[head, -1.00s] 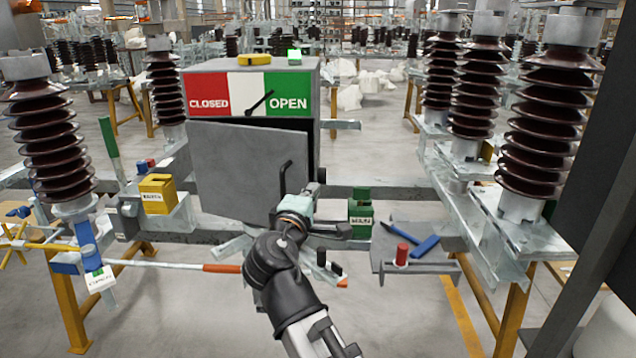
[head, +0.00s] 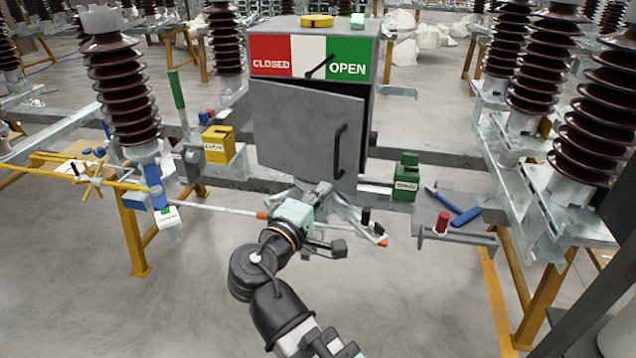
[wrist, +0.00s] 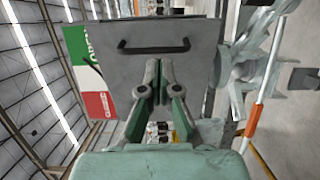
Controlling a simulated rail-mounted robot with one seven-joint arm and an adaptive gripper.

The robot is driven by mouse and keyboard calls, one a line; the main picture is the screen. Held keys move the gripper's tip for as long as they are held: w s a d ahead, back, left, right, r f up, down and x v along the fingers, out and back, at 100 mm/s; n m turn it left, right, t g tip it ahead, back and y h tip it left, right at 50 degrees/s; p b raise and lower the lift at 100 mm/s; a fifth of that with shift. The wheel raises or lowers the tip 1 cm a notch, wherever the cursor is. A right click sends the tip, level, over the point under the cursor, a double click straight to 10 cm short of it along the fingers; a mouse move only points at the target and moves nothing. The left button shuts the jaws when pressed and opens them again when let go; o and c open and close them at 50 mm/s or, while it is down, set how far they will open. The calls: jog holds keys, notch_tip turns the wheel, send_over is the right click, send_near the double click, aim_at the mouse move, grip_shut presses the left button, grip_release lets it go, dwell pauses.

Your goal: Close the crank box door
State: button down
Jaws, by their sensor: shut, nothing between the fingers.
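The crank box (head: 385,60) is grey, with a red CLOSED, white and green OPEN panel above its door. The grey door (head: 295,125) stands ajar, its right side swung outward, with a dark gap along its top right. Its black handle (head: 340,150) is near the right edge. My gripper (head: 318,188) is at the door's lower edge, left of and below the handle; its fingertips are hard to make out there. In the wrist view, my gripper (wrist: 158,66) is shut and empty in front of the door (wrist: 205,70), with the handle (wrist: 153,47) beyond the fingertips. Contact cannot be told.
A yellow labelled box (head: 218,145) is left of the crank box, and a green one (head: 405,178) right. A small shelf (head: 465,236) carries a red cylinder (head: 442,222) and a blue tool (head: 460,215). Brown insulators stand on both sides. An orange-tipped rod (head: 225,210) runs below the door.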

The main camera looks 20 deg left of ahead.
aim_at(353, 157)
jog(key=w, duration=0.8)
jog(key=w+d+p, duration=0.1)
jog(key=w, duration=0.3)
jog(key=shift+w+d, duration=0.1)
jog(key=shift+w, duration=0.15)
